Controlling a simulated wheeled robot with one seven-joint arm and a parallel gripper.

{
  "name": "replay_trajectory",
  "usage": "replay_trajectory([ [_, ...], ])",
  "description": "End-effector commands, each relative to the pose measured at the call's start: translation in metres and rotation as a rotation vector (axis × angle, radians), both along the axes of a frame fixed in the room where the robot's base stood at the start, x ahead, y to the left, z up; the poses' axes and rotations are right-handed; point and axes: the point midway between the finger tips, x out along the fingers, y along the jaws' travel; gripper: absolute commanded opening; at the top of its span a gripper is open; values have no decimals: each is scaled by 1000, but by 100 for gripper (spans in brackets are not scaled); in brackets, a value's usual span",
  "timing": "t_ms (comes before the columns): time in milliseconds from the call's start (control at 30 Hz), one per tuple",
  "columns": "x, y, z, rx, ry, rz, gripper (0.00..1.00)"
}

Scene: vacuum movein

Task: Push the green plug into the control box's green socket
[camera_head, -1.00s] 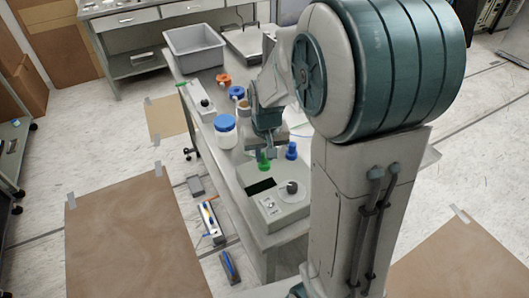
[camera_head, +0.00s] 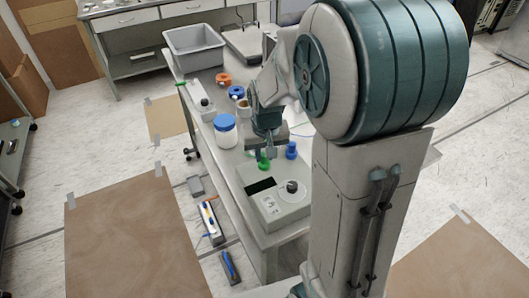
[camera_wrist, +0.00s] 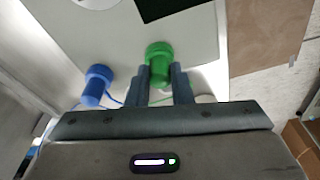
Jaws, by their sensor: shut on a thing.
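The green plug (camera_wrist: 159,62) is between the two fingers of my gripper (camera_wrist: 160,82) in the wrist view, and the fingers are shut on it. In the head view the green plug (camera_head: 263,160) is at the rear edge of the control box (camera_head: 283,215), below my gripper (camera_head: 265,148). The box has a dark panel and a round black knob. A blue plug (camera_head: 291,150) stands just right of the green one; it also shows at the left in the wrist view (camera_wrist: 96,85). The green socket is not visible, and I cannot tell whether the plug touches the box.
A white jar with a blue lid (camera_head: 225,131) stands left of my gripper on the table. Behind it are a blue ring-shaped part (camera_head: 236,92), an orange one (camera_head: 223,79) and a grey bin (camera_head: 194,46). Tools lie on the floor left of the table.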

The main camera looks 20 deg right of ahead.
Motion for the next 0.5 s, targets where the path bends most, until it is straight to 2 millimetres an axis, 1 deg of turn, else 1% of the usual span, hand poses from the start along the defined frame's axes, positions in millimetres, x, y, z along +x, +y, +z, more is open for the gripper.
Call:
replay_trajectory([
  [300, -1, 0, -3, -1, 5, 0, 0],
  [333, -1, 0, -3, -1, 6, 0, 28],
  [400, -1, 0, -3, -1, 6, 0, 45],
  [500, -1, 0, -2, -1, 4, 0, 45],
])
